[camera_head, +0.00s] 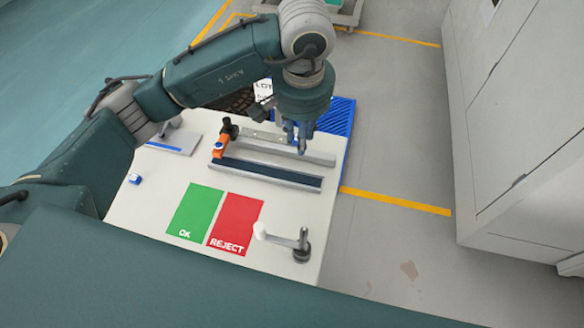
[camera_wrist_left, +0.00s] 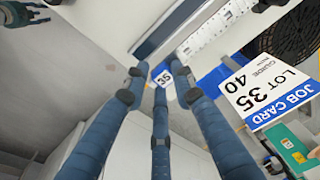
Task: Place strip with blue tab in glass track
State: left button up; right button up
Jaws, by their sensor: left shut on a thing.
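My left gripper (camera_head: 300,146) points down over the far-right part of the rails on the table. The strip's length beyond this tab cannot be made out. A long track with a dark blue channel (camera_head: 265,173) lies nearer me, and a grey rail (camera_head: 318,157) lies behind it. I cannot tell which is glass. In the left wrist view a white scale with markings (camera_wrist_left: 215,30) runs beside a grey track (camera_wrist_left: 160,30). My right gripper is out of view.
The white table (camera_head: 150,205) has a green OK mat (camera_head: 194,212), a red REJECT mat (camera_head: 236,223) and a lever (camera_head: 302,247) at front. An orange clamp (camera_head: 221,141) stands at the rails' left end. A job card (camera_wrist_left: 270,90) and blue ribbed mat (camera_head: 338,115) lie beyond.

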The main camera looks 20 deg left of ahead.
pick_arm(q)
jog(key=p, duration=0.2)
send_over(299, 180)
notch_tip(299, 180, down, 7)
notch_tip(299, 180, down, 3)
jog(key=shift+s+d+r, duration=0.1)
jog(key=shift+s+d, duration=0.05)
jog(key=shift+f, duration=0.25)
notch_tip(299, 180, down, 3)
jog(key=shift+f+p, duration=0.1)
jog(key=shift+p, duration=0.3)
jog(key=shift+f+b, duration=0.3)
jog(key=shift+b, duration=0.1)
jog(key=shift+f+b, duration=0.4)
jog(key=shift+b, duration=0.1)
jog(key=o, duration=0.6)
jog(key=shift+s, duration=0.1)
jog(key=o, duration=0.4)
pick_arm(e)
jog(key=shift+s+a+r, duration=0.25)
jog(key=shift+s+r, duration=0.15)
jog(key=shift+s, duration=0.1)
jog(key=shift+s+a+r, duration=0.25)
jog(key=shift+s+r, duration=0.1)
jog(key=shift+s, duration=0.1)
